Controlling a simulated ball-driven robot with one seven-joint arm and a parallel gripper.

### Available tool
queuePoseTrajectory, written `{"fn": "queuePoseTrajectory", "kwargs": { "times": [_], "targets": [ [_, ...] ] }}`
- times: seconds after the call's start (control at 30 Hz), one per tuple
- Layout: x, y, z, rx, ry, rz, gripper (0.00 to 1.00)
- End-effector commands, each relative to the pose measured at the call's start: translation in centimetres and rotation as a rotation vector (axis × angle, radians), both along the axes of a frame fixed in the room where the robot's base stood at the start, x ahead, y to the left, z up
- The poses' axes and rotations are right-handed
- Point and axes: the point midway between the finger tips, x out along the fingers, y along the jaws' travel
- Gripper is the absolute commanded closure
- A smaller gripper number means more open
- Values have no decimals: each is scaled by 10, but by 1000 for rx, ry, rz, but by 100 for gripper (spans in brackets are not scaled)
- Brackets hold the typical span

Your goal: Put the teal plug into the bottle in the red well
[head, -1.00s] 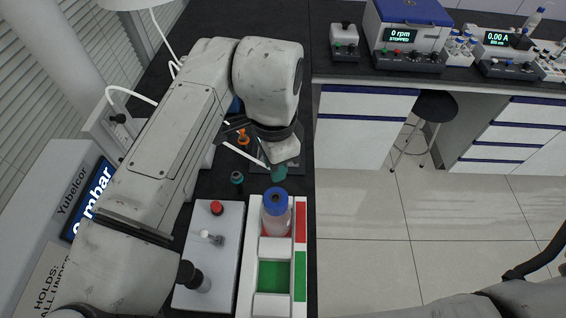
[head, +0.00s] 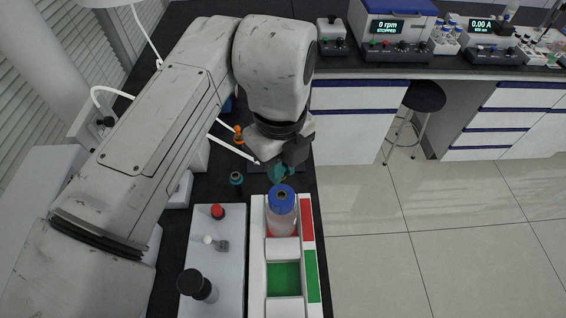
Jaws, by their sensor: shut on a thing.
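The bottle (head: 282,214) has a blue cap with a dark hole in its top and stands upright in the red well (head: 272,233) of a white rack (head: 259,285). My gripper (head: 280,168) is shut on a teal plug (head: 277,174), just beyond and above the bottle's cap. The plug appears apart from the cap, though the height between them is hard to judge. The fingers and part of the plug are hidden by the wrist. A second teal-topped piece (head: 236,179) stands on the black bench left of my gripper.
The rack's green well (head: 284,277) is empty. Left of it a white block (head: 215,262) carries a red knob, a small lever and a black knob. An orange piece (head: 238,130) stands farther back. The bench edge drops to the floor at the right.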

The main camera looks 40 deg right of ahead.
Motion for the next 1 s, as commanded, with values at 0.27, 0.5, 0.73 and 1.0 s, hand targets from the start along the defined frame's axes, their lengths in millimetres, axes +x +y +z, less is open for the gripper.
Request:
{"fn": "queuePoseTrajectory", "kwargs": {
  "times": [0.27,0.5,0.73,1.0],
  "targets": [
    [0,0,-20,0,0,1,100],
    [0,0,-43,0,1,2,100],
    [0,0,-49,0,0,2,100],
    [0,0,-49,0,0,2,100]
  ]
}}
